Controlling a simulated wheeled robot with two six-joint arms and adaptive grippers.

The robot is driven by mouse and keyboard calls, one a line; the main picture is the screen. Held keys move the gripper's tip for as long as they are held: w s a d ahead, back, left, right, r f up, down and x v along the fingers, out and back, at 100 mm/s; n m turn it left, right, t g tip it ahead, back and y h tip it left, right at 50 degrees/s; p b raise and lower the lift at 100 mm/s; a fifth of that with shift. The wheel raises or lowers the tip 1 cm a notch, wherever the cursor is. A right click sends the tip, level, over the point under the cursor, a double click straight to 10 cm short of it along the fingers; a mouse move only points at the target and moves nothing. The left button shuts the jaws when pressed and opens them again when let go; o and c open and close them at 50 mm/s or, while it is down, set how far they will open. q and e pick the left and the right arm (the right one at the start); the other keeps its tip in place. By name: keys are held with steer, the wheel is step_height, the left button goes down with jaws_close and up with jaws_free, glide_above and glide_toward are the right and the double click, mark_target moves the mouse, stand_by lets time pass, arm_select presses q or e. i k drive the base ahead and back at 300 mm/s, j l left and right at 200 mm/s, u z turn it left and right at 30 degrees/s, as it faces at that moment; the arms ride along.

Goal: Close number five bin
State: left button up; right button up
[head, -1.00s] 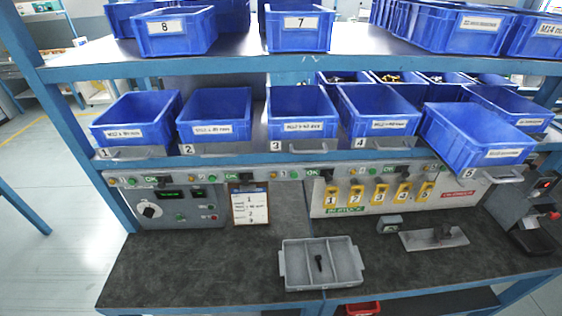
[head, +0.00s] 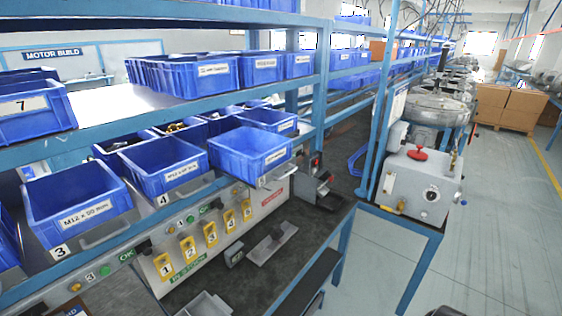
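The number five bin (head: 248,160) is a blue open-topped bin on the middle shelf, in the head view. A small 5 tag shows at its lower front. It juts out over the bench, farther forward than the number four bin (head: 168,175) beside it on the left. It looks empty from what shows of its inside. Neither of my grippers shows, so nothing is seen touching the bin.
The number three bin (head: 82,212) stands farther left on the shelf. Below are yellow numbered tags (head: 210,233), a grey fixture plate (head: 271,244) and part of a grey tray (head: 207,304). A grey machine (head: 420,185) stands right of the bench, with open floor beyond.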

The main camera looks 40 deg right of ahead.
mark_target(256, 155)
steer(key=k+l+z, duration=0.1)
steer(key=z, duration=0.95)
